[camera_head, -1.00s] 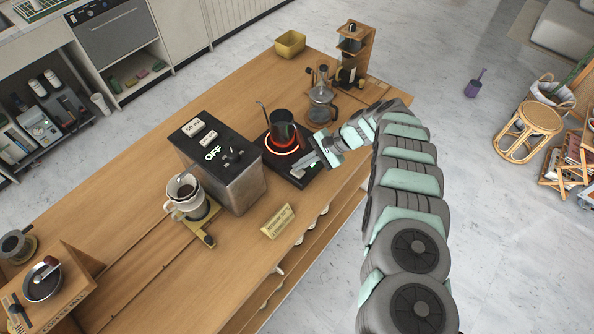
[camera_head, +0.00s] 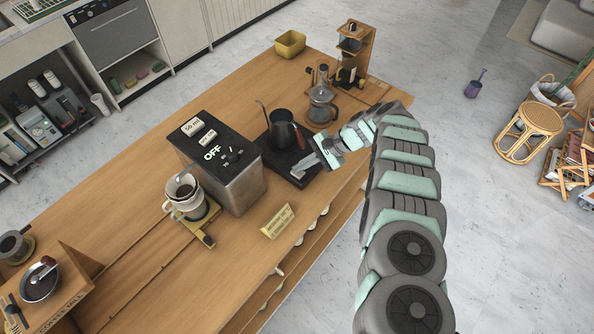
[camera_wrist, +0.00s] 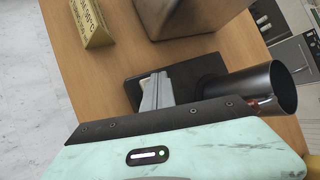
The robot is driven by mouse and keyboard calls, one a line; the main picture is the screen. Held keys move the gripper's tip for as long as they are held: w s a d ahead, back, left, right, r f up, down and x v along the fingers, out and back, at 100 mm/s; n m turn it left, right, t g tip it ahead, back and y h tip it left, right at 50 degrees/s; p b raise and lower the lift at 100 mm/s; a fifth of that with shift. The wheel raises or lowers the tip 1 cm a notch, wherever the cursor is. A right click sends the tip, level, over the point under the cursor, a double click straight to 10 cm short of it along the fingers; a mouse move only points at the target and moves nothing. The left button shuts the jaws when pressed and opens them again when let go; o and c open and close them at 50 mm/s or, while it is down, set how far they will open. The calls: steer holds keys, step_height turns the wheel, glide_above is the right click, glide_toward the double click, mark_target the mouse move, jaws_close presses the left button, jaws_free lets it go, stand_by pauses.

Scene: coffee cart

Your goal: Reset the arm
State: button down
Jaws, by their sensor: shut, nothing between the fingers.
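My arm reaches over the counter from the right in the head view. My gripper (camera_head: 301,167) is shut and empty, with its fingertips over the near edge of the black hot plate base (camera_head: 296,178). The dark kettle (camera_head: 282,130) stands on that hot plate, just beyond and to the left of my fingers; no glow shows around it. In the wrist view my shut fingers (camera_wrist: 155,92) are over the black base (camera_wrist: 190,72), with the open dark kettle (camera_wrist: 268,88) to their right.
A grey machine marked OFF (camera_head: 222,165) stands left of the hot plate. A glass press (camera_head: 321,103) and a wooden brewer stand (camera_head: 355,50) are behind it. A gold sign (camera_head: 277,221) sits near the front edge. A dripper on a cup (camera_head: 186,193) stands further left.

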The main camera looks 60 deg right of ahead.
steer(key=shift+r+p, duration=0.65)
steer(key=shift+r, duration=0.35)
step_height(320, 180, up, 6)
steer(key=p, duration=0.3)
